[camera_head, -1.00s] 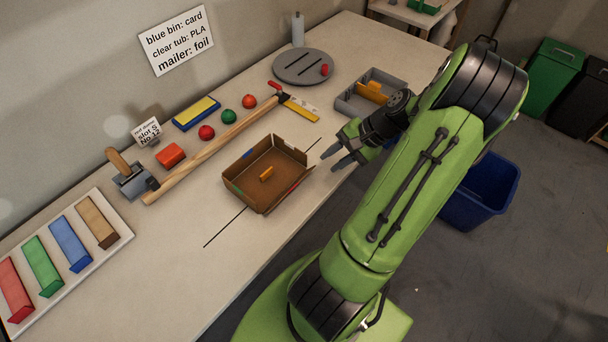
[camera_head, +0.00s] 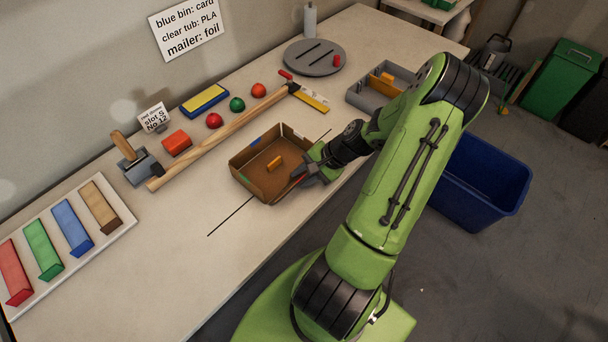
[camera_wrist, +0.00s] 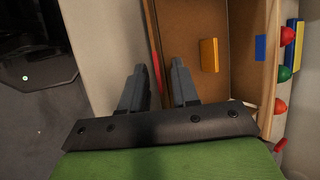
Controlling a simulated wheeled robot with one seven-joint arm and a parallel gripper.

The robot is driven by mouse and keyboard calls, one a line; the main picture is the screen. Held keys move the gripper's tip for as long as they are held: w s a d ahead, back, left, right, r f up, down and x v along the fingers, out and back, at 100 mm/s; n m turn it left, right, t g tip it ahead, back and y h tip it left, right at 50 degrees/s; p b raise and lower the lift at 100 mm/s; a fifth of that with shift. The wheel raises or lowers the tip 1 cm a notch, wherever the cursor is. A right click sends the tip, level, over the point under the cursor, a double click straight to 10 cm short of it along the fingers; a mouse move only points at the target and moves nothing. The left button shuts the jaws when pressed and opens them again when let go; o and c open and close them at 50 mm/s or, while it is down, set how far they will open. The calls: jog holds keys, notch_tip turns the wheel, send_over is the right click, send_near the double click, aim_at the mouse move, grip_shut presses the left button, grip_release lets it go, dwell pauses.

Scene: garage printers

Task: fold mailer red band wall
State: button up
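The mailer is an open brown cardboard tray (camera_head: 246,180) on the bench, with its walls standing up. An orange block (camera_head: 275,163) lies inside it; it also shows in the wrist view (camera_wrist: 209,55). The red band wall (camera_wrist: 153,45) is on the side nearest my arm; in the head view only a bit of red (camera_head: 297,181) shows beside the fingers. My gripper (camera_head: 308,170) is at this wall. In the wrist view my gripper (camera_wrist: 160,85) is open, one finger on each side of the wall, with gaps visible. Blue and green marks show on other walls.
A long wooden-handled tool (camera_head: 220,138) lies behind the mailer, with red, green and orange balls beyond it. A grey divided tray (camera_head: 366,98) stands to the right. A blue bin (camera_head: 480,190) is on the floor.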

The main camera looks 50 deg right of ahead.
aim_at(309, 190)
grip_shut()
jog(key=f+t+b, duration=0.1)
jog(key=s+t+b, duration=0.1)
jog(key=b, duration=0.1)
jog(key=shift+s+f+t+b, duration=0.15)
jog(key=shift+f+t+b, duration=0.15)
jog(key=shift+f, duration=0.1)
jog(key=shift+s+f+n+t+y+b, duration=0.35)
jog(key=shift+n+t+b, duration=0.15)
jog(key=shift+t+b, duration=0.55)
jog(key=shift+r+t+b, duration=0.15)
jog(key=shift+t+b, duration=0.1)
jog(key=shift+b, duration=0.15)
jog(key=shift+r, duration=0.1)
jog(key=shift+c, duration=0.4)
grip_release()
jog(key=shift+o, duration=0.4)
jog(key=shift+s, duration=0.1)
